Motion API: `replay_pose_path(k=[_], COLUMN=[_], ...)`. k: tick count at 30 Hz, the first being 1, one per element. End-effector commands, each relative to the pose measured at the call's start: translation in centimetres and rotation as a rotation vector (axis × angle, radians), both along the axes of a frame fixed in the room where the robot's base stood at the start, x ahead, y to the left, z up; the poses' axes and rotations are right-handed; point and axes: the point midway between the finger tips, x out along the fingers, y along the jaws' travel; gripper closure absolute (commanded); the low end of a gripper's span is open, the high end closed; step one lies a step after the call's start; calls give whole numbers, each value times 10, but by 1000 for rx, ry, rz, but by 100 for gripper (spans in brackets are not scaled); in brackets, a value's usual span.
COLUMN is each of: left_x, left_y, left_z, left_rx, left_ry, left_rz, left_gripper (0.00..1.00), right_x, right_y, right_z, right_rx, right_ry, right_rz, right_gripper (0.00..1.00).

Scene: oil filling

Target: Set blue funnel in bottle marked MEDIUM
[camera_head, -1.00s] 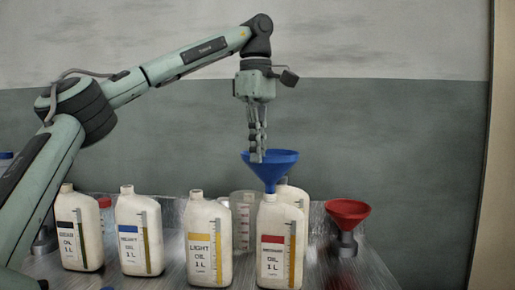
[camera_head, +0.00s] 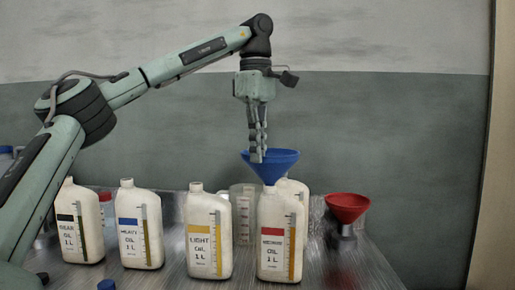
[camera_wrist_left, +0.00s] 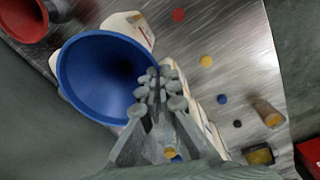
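The blue funnel (camera_head: 272,168) is upright over the bottle with the red label (camera_head: 274,258), which appears to read MEDIUM. The funnel's narrow end meets the bottle's mouth; its spout is hidden, apparently inside the neck. My left gripper (camera_head: 257,156) points down and is shut on the funnel's rim. In the left wrist view, its fingertips (camera_wrist_left: 160,90) pinch the edge of the funnel (camera_wrist_left: 98,75). My right gripper is out of view.
Bottles marked light (camera_head: 209,245), heavy (camera_head: 139,235) and gear (camera_head: 80,230) stand to the left. A clear measuring jug (camera_head: 243,212) and another white bottle stand behind. A red funnel (camera_head: 347,206) rests on a stand at right. Loose caps (camera_wrist_left: 206,61) lie in front.

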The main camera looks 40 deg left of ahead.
Motion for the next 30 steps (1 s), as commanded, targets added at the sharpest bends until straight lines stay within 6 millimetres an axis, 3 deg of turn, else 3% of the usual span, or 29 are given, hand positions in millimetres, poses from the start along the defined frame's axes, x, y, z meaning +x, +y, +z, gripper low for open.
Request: replay_pose_path(k=[2,9,20,23,30], left_x=[0,0,0,0,-3], left_y=[0,0,0,-1,0], left_z=[0,0,6,18,68], left_rx=[0,0,1,1,5], left_ry=[-1,-1,-2,-3,-9], left_rz=[0,0,0,0,6], left_gripper=[100,71,71,71,71], right_x=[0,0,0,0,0], right_y=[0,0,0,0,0], right_z=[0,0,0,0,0], right_rx=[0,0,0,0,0], right_ry=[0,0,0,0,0], right_rz=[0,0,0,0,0], right_gripper=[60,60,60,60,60])
